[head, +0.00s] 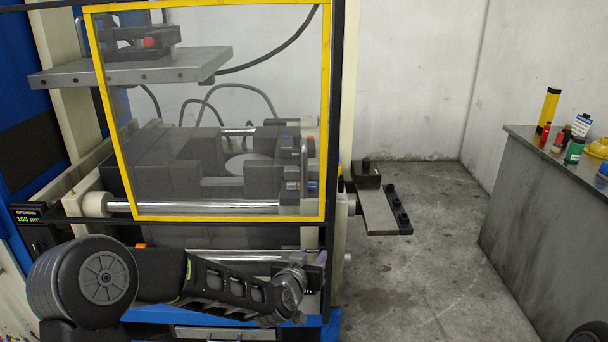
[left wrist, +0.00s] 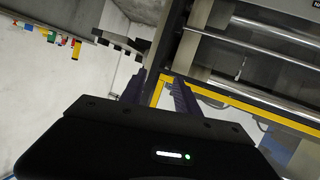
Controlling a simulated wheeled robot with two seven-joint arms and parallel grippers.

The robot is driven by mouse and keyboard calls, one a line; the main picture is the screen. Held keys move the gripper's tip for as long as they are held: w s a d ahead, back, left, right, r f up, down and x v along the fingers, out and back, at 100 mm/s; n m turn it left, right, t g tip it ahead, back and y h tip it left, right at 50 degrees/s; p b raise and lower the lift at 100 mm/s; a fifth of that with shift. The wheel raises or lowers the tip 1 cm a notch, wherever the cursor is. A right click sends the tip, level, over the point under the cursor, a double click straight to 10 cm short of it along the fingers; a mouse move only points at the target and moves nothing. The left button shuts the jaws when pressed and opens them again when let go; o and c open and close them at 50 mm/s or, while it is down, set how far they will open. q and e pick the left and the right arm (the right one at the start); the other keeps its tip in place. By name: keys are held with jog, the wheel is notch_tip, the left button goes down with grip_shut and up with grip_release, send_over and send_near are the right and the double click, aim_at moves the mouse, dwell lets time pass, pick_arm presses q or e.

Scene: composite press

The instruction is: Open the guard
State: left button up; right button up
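The guard (head: 230,211) is a clear panel in a yellow frame. It stands across the front of the press, closed over the dark mould blocks behind it. A vertical metal handle (head: 304,160) shows near its right edge. My left gripper (head: 316,262) is below the guard's lower right corner in the head view. In the left wrist view the two fingers (left wrist: 158,88) are apart with nothing gripped. The yellow guard frame (left wrist: 270,112) shows beyond them; I cannot tell how far away. My right gripper is not in view.
A dark bracket plate (head: 380,212) juts out right of the press. A grey workbench (head: 550,190) with bottles and small items stands at the far right. The concrete floor (head: 430,270) between is clear. A small display (head: 29,215) is at the press's left.

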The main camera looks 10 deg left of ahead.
aim_at(303, 175)
pick_arm(q)
jog(key=w+a+r+t+y, duration=0.1)
jog(key=a+r, duration=0.1)
jog(key=r, duration=0.6)
jog(key=w+a+r+t+y, duration=0.1)
jog(key=w+a+r+t, duration=0.1)
jog(key=r, duration=0.6)
jog(key=shift+w+a+r+t, duration=0.2)
jog(key=shift+r+t, duration=0.1)
jog(key=shift+r, duration=0.1)
jog(key=shift+w+a+p, duration=0.15)
jog(key=shift+w+p, duration=0.95)
jog(key=shift+w, duration=2.85)
grip_shut()
